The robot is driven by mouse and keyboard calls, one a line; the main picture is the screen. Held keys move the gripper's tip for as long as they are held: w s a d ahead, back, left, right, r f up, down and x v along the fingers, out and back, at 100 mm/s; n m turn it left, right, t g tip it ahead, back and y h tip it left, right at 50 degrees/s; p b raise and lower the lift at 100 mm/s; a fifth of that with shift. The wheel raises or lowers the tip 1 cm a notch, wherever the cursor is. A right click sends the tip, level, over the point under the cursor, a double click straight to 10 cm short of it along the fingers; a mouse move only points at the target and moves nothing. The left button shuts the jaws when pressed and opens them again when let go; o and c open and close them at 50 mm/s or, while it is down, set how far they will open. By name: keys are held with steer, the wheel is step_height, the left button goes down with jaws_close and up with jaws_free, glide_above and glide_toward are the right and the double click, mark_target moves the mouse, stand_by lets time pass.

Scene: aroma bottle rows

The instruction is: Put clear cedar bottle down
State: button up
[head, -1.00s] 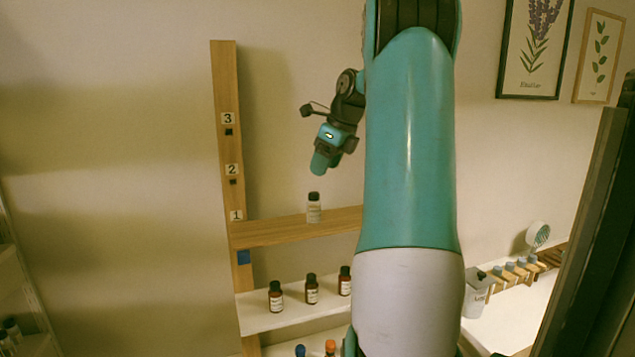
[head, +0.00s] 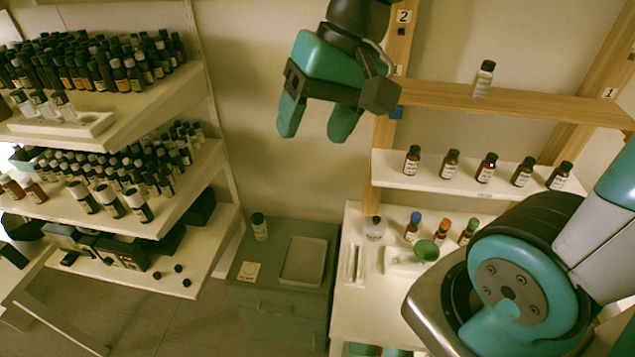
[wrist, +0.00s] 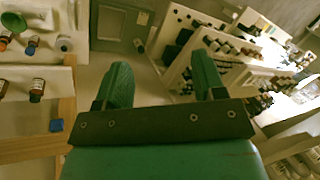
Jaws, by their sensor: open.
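A clear bottle with a dark cap (head: 483,80) stands upright on the wooden shelf (head: 540,101) in the head view. Its label is too small to read, so I cannot confirm it is the cedar one. My gripper (head: 318,122) is open and empty in the air, left of that bottle and apart from it. In the wrist view its two green fingers are spread (wrist: 164,82) with nothing between them. The clear bottle does not show in the wrist view.
Several brown bottles (head: 486,168) stand on the white shelf below. A dark-capped bottle (head: 259,227) and a tray (head: 303,262) are on the green cabinet (head: 275,300). Crowded bottle racks (head: 120,160) fill the left. A green funnel (head: 427,250) stands on the white bench.

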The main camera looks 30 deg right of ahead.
steer(key=s+a+f+n+g, duration=0.1)
steer(key=s+a+n, duration=0.3)
steer(key=s+n, duration=0.4)
steer(key=shift+s+a+f+n, duration=0.2)
steer(key=shift+a+f+n, duration=0.15)
steer(key=shift+f, duration=0.55)
